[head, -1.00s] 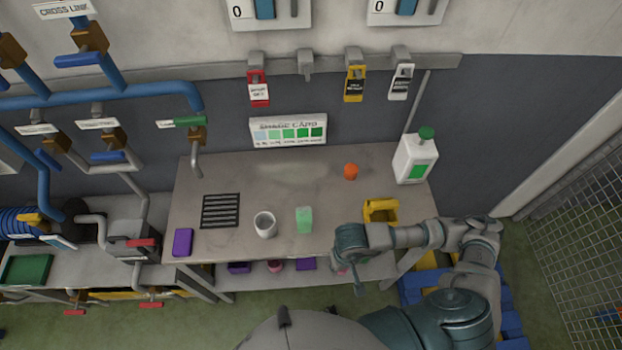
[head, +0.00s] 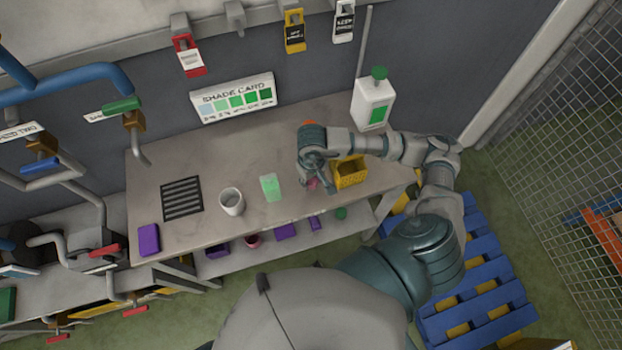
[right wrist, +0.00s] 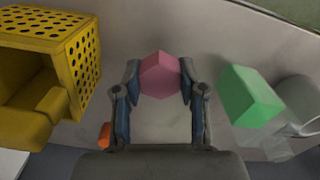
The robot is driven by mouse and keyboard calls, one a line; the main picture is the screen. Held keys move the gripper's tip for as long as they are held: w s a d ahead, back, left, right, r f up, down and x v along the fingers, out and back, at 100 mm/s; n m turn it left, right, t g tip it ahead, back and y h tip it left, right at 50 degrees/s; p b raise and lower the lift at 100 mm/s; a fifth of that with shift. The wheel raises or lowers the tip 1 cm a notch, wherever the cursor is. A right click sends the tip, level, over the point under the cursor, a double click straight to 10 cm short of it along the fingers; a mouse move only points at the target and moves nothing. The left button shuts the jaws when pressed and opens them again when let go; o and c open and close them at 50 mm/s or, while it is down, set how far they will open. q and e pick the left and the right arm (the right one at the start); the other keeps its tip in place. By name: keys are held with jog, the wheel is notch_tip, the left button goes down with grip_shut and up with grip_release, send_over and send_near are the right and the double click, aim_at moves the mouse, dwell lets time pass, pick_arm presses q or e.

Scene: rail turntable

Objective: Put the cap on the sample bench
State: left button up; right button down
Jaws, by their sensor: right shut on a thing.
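My right gripper (head: 316,182) is over the right part of the sample bench (head: 225,165), close to its front edge. In the right wrist view its fingers (right wrist: 160,85) are shut on a pink faceted piece, which looks like the cap (right wrist: 160,76). The cap also shows as a small pink patch in the head view (head: 312,185), mostly hidden by the gripper. I cannot tell whether it touches the bench top. My left gripper is not in view.
A yellow perforated basket (head: 350,173) stands just right of the gripper. A green block (head: 270,187) and a white cup (head: 231,201) stand to its left. An orange item (head: 310,123) is partly hidden behind it. A white bottle (head: 373,103) stands at the back right.

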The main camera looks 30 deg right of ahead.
aim_at(311, 181)
jog(key=shift+w+d+f, duration=0.2)
jog(key=shift+w+d, duration=0.25)
jog(key=shift+w, duration=0.25)
jog(key=f, duration=0.1)
jog(key=f+p, duration=0.1)
jog(key=f, duration=0.1)
jog(key=shift+a, duration=0.2)
jog(key=shift+f, duration=0.3)
jog(key=c, duration=0.7)
grip_release()
jog(key=shift+c, duration=0.2)
jog(key=shift+o, duration=0.4)
jog(key=shift+d, duration=0.1)
